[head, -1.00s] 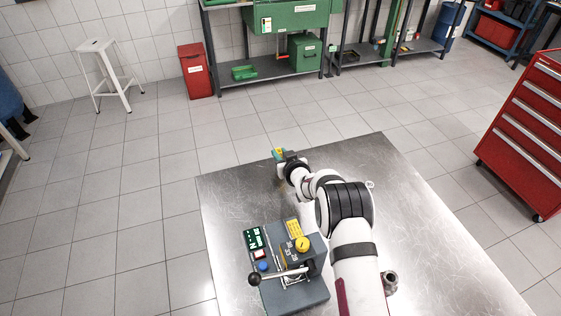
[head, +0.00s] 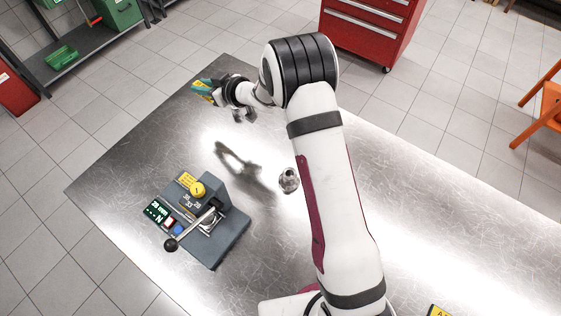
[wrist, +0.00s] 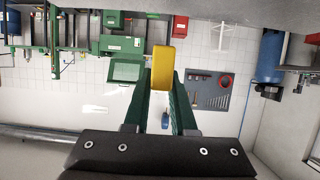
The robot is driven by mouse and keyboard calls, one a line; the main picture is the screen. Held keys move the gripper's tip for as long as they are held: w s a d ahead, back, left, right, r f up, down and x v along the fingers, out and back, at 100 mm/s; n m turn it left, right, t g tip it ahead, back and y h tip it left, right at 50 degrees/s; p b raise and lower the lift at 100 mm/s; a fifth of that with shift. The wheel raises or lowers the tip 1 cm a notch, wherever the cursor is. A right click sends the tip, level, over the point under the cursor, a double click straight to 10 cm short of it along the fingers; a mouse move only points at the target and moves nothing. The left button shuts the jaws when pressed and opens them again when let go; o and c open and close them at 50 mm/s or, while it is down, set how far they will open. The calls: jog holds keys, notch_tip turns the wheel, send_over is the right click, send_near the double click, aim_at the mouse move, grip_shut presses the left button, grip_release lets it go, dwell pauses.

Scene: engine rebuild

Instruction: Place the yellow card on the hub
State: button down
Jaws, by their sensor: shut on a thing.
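My gripper (head: 205,89) is at the far left edge of the steel table, above its top, with the arm stretched out across it. In the wrist view its green fingers are shut on a yellow card (wrist: 162,66), a rounded yellow piece that sticks out past the fingertips. In the head view the card is small and partly hidden by the fingers. A small metal flanged piece, which looks like the hub (head: 288,181), stands on the table to the left of my forearm, well apart from the gripper.
A grey lever device (head: 225,240) with a yellow knob, labels and a black-ball lever stands on the table (head: 130,170), left of the hub. A yellow lettered piece (head: 438,311) shows at the bottom edge. A red drawer cabinet (head: 370,30) stands beyond the table.

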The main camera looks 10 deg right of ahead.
jog(key=s+d+r, duration=0.1)
jog(key=s+d, duration=0.3)
jog(key=d, duration=0.6)
jog(key=s+d, duration=0.4)
jog(key=d, duration=0.6)
jog(key=s+d+r, duration=0.2)
jog(key=s+d, duration=0.2)
jog(key=s, duration=0.6)
jog(key=s+d+r, duration=0.1)
jog(key=s+d, duration=0.3)
jog(key=s, duration=0.7)
send_over(290, 173)
notch_tip(290, 173, down, 7)
jog(key=shift+s+r, duration=0.1)
notch_tip(290, 173, down, 3)
jog(key=shift+a+f, duration=0.1)
jog(key=shift+f, duration=0.4)
